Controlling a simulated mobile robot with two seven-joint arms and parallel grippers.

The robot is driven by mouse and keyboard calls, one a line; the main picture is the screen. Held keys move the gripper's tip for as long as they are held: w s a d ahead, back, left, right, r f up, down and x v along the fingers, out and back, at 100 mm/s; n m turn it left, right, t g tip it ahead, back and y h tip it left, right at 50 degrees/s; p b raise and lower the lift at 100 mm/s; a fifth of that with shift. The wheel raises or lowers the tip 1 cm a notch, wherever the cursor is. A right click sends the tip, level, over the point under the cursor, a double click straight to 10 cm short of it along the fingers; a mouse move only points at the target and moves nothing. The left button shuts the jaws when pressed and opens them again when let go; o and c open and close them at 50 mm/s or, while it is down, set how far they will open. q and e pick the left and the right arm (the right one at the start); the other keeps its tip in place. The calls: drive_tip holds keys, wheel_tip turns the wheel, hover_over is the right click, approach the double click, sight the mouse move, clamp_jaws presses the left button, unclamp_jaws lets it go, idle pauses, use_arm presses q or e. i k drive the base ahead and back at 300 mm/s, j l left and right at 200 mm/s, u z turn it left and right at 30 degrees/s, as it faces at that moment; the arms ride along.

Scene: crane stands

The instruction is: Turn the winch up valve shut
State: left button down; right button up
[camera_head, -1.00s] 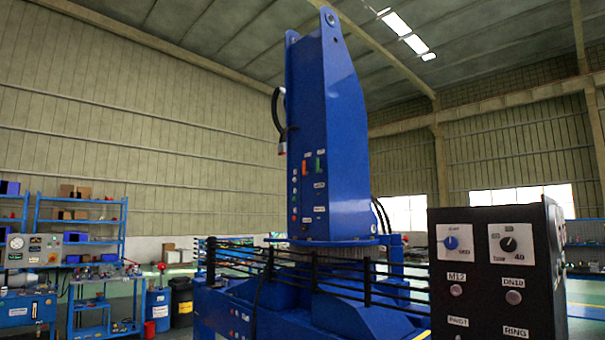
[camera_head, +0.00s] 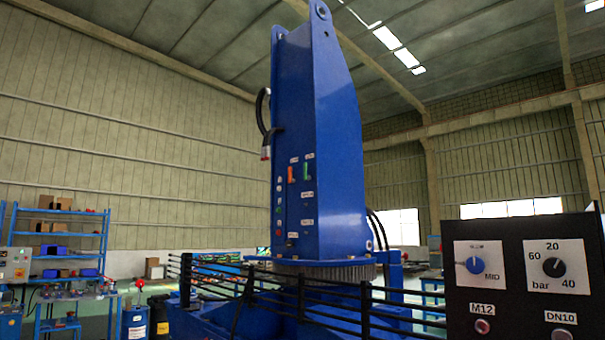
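A tall blue crane column (camera_head: 320,150) stands upright in the middle of the head view. A column of small coloured knobs or buttons (camera_head: 278,210) runs down the left of that face. I cannot tell which of these is the winch up valve. Neither of my grippers is in view.
A black control panel (camera_head: 515,255) with a blue knob (camera_head: 474,265) and a black knob (camera_head: 554,267) stands close at the lower right. Black hoses or rails (camera_head: 340,290) run across the column's base. Blue shelving (camera_head: 62,240) is at the far left.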

sight(305, 176)
drive_tip(key=z, duration=0.35)
drive_tip(key=i+j+z, duration=0.15)
drive_tip(key=j+z, duration=0.2)
drive_tip(key=i+j+z, duration=0.1)
drive_tip(key=j+z, duration=0.65)
drive_tip(key=j, duration=3.15)
drive_tip(key=i+z, duration=0.05)
drive_tip(key=i, duration=0.05)
